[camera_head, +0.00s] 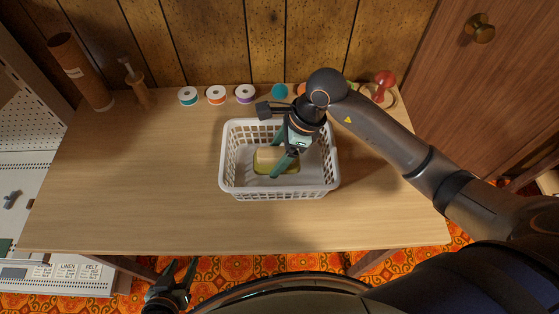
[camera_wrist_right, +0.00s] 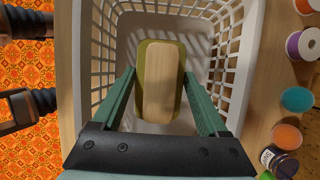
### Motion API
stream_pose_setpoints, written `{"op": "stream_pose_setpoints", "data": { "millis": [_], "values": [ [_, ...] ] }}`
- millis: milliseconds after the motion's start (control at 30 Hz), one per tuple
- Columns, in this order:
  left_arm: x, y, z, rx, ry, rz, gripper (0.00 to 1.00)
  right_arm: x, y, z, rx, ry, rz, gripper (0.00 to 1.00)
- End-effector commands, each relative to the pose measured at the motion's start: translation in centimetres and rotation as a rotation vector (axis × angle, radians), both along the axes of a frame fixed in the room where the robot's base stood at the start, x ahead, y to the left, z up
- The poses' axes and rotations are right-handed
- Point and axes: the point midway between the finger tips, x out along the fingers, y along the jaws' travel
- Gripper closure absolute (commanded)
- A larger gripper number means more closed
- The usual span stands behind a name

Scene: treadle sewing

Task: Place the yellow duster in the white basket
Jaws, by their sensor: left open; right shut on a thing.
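The yellow duster (camera_head: 264,160) is a block with a pale wooden back and an olive-yellow pad. It is within the walls of the white basket (camera_head: 280,190), which stands on the table. My right gripper (camera_head: 278,154) reaches down into the basket and is shut on the duster. In the right wrist view the duster (camera_wrist_right: 163,80) sits between the green fingers, above or on the basket floor; I cannot tell whether it touches. My left gripper (camera_head: 178,278) is open and empty, low in front of the table's front edge.
Several thread spools, among them a purple one (camera_head: 244,93), line the back of the table (camera_head: 130,190). A brown tube (camera_head: 82,72) and a wooden-handled tool (camera_head: 136,83) stand at back left. A red-knobbed thing (camera_head: 384,82) is at back right. The table left of the basket is clear.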

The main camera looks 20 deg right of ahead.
Motion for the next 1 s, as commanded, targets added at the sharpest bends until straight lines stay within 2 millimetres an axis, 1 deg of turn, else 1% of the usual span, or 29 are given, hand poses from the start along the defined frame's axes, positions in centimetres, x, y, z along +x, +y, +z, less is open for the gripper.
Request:
{"op": "stream_pose_setpoints", "data": {
  "millis": [100, 200, 300, 567, 667, 700, 867, 1000],
  "values": [
    [0.2, 0.0, 0.1, 0.0, -0.002, -0.001, 0.5, 0.2, -0.7, -1.5, 0.0, 0.005, -0.002, 0.68],
    [0.2, 0.0, 0.2, 0.0, -0.003, 0.0, 0.5, 0.2, -0.6, -3.0, 0.002, 0.006, -0.003, 0.68],
    [0.2, -0.1, 0.3, -0.001, -0.004, -0.001, 0.5, 0.2, -0.6, -3.8, 0.001, 0.003, -0.002, 0.68],
    [0.3, -0.1, 0.3, -0.002, -0.008, -0.002, 0.5, 0.3, -0.6, -3.9, -0.001, 0.0, -0.001, 0.68],
    [0.3, -0.1, -0.1, -0.002, -0.008, -0.002, 0.5, 0.3, -0.7, -4.3, -0.001, 0.0, -0.001, 0.68],
    [0.3, -0.2, 0.1, -0.003, -0.007, -0.002, 0.5, 0.3, -0.7, -4.1, -0.001, 0.001, -0.001, 0.19],
    [0.2, -0.2, 0.2, -0.003, -0.006, -0.003, 0.5, 0.3, -0.7, -4.1, -0.001, 0.001, -0.001, 0.01],
    [0.2, -0.3, 0.2, -0.004, -0.006, -0.004, 0.5, 0.3, -0.6, -4.1, -0.001, 0.001, -0.001, 0.0]
  ]
}}
